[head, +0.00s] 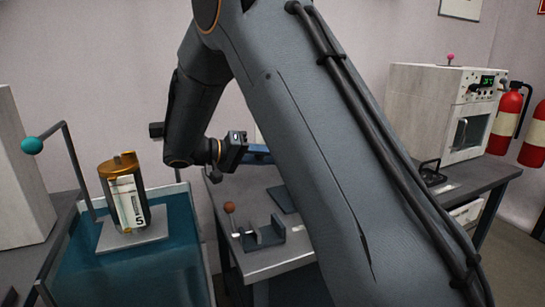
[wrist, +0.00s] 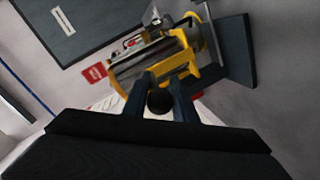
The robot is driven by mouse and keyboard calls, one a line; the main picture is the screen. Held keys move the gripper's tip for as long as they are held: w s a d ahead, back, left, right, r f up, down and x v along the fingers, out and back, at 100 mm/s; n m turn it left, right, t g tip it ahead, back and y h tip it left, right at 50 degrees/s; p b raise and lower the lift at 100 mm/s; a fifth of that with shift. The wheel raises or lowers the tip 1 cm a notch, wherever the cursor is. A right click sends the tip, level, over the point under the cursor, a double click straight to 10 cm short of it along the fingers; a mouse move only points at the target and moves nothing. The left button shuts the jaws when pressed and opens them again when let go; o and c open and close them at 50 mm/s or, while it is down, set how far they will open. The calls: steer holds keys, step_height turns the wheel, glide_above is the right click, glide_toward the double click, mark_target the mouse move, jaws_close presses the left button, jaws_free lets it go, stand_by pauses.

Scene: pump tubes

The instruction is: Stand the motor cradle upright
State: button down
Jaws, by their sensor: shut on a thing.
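In the wrist view, a yellow frame around a shiny silver cylinder (wrist: 150,66) appears to be the motor cradle. It lies slanted across the picture, ahead of my gripper. The two dark fingers of my gripper (wrist: 162,100) are closed on a round black knob (wrist: 160,102) in front of the yellow frame. Whether the knob is joined to the frame is hidden by the fingers. In the head view, my wrist shows left of centre, while my arm covers the fingertips and the cradle.
In the head view, a gold-topped canister marked 5 (head: 126,196) stands on a plate over a teal tank (head: 130,285). A teal ball lever (head: 32,146) stands beside it. A brown-ball lever (head: 229,207) and grey bracket (head: 265,233) occupy the bench. A white oven (head: 425,112) stands at right.

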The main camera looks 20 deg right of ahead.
steer(key=shift+s+f, duration=0.1)
steer(key=shift+f, duration=0.25)
steer(key=c, duration=1.5)
jaws_free()
steer(key=shift+d, duration=0.1)
steer(key=shift+o, duration=0.2)
steer(key=shift+r, duration=0.15)
step_height(320, 180, up, 10)
steer(key=shift+r, duration=0.1)
steer(key=r+p+v, duration=0.1)
steer(key=v, duration=0.8)
steer(key=shift+d, duration=0.15)
steer(key=shift+r+p, duration=0.15)
steer(key=shift+p, duration=0.15)
